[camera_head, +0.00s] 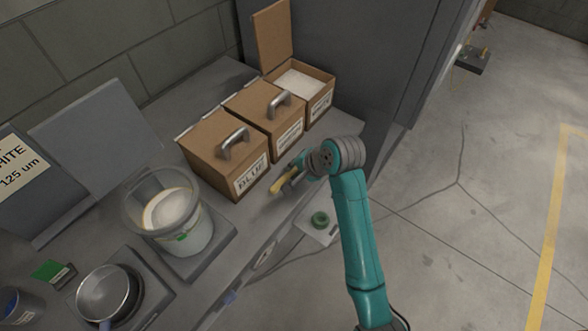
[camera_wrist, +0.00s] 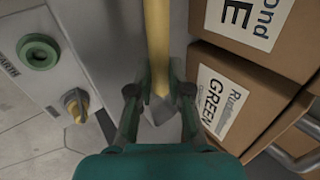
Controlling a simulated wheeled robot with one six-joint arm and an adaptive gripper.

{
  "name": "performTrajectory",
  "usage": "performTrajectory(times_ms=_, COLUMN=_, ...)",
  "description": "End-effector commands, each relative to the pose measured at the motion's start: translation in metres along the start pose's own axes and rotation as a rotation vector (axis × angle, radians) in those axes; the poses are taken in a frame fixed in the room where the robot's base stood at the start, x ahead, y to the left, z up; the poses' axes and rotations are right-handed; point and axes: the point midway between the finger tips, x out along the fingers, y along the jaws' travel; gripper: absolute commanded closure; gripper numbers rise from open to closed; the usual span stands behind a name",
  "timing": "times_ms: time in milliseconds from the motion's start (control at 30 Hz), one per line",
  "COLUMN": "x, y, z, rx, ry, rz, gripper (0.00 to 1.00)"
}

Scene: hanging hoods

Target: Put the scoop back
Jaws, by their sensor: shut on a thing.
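The scoop (camera_head: 277,186) shows a yellow handle, held just in front of the boxes above the counter's front edge. In the wrist view its yellow handle (camera_wrist: 157,45) runs up between the fingers, with a grey pointed end below them. My gripper (camera_head: 288,181) is shut on it; the fingers also show in the wrist view (camera_wrist: 160,92). The scoop's bowl is not clear in either view. The right-hand brown box (camera_head: 318,108) is open, its lid raised, with white powder inside. The middle box (camera_head: 268,125) and the BLUE box (camera_head: 212,158) are closed.
A clear-rimmed bucket (camera_head: 196,238) with white powder stands on a scale at the left. A pan (camera_head: 104,294) sits on a plate at the front left. A grey box with a green EARTH socket (camera_wrist: 38,53) is below the counter edge.

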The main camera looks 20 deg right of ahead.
Motion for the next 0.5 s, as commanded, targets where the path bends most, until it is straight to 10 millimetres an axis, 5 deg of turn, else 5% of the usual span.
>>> performTrajectory(times_ms=267, x=0.0012, y=0.0006, z=-0.0001, rx=0.0, ry=0.0, rz=-0.001, gripper=1.0)
performTrajectory(times_ms=300, x=0.001, y=0.0004, z=-0.0001, rx=0.0, ry=0.001, rz=-0.001, gripper=0.72)
performTrajectory(times_ms=367, x=0.0009, y=0.0004, z=-0.0001, rx=0.0, ry=0.001, rz=-0.001, gripper=0.57)
performTrajectory(times_ms=500, x=0.0008, y=0.0003, z=-0.0002, rx=0.0, ry=0.001, rz=-0.001, gripper=0.57)
